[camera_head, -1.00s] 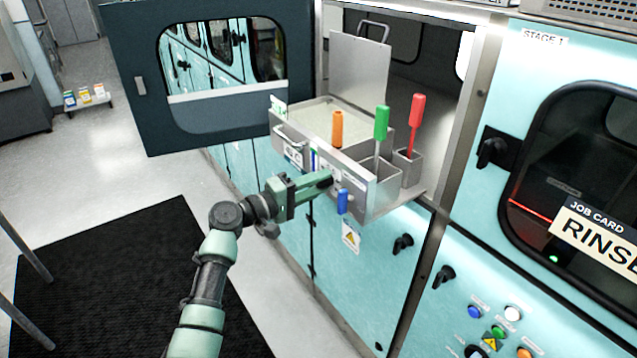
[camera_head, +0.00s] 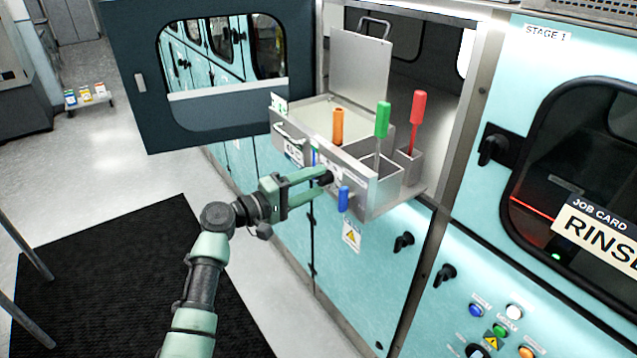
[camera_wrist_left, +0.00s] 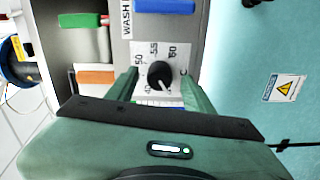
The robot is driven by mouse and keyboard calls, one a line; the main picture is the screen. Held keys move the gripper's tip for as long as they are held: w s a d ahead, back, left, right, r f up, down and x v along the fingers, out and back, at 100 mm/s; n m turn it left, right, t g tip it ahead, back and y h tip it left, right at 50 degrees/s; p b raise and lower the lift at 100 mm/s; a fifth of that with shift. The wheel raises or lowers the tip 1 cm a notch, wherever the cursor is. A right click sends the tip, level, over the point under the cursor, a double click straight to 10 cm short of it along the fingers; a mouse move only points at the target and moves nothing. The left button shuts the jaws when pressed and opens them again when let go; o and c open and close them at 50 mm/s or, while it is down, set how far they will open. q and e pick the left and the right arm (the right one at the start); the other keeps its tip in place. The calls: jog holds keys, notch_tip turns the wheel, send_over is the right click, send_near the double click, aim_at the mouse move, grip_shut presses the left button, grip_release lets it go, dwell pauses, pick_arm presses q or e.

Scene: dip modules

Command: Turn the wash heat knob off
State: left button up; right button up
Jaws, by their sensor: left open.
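The wash heat knob (camera_head: 326,178) is a small black dial on the front of the pulled-out steel tank unit. In the left wrist view the knob (camera_wrist_left: 160,75) sits on a white scale plate (camera_wrist_left: 146,50) with numbers from 40 to 60. Its pale pointer line slants toward the lower right of that picture, away from the 50, 55 and 60 marks. The "off" mark is not readable. My left gripper (camera_head: 312,184) is open, with its green fingers (camera_wrist_left: 160,90) on either side of the knob and gaps showing. My right gripper is not in view.
A blue-handled lever (camera_head: 343,200) sits right beside the knob. Orange (camera_head: 338,126), green (camera_head: 383,119) and red (camera_head: 417,107) handles stand up from the tank unit. An open dark door (camera_head: 125,85) stands behind my arm.

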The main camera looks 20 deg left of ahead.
pick_arm(q)
jog(key=b+v, duration=0.1)
jog(key=v, duration=0.5)
jog(key=shift+b, duration=0.4)
jog(key=shift+s, duration=0.1)
notch_tip(320, 180, down, 23)
jog(key=n+g+y, duration=0.1)
jog(key=g+y, duration=0.2)
jog(key=y, duration=0.1)
jog(key=s+f+m+g+y+b, duration=0.1)
jog(key=s+f, duration=0.3)
jog(key=f, duration=0.3)
jog(key=s+a+f+g+y, duration=0.15)
jog(key=s+f, duration=0.25)
jog(key=f, duration=0.4)
jog(key=s+f+m+g+y+b, duration=0.1)
jog(key=s+f, duration=0.3)
jog(key=f, duration=0.3)
jog(key=s+f+m+g+y, duration=0.3)
jog(key=s+f+m+g, duration=0.1)
jog(key=s+f, duration=1.45)
jog(key=s+d+f+m+g, duration=0.1)
jog(key=s+f+m, duration=0.2)
jog(key=s, duration=0.9)
jog(key=s+d+f+m+g+b, duration=0.1)
jog(key=s+f+m, duration=0.1)
jog(key=s, duration=1)
jog(key=shift+f+m+g, duration=0.35)
jog(key=shift+m, duration=0.35)
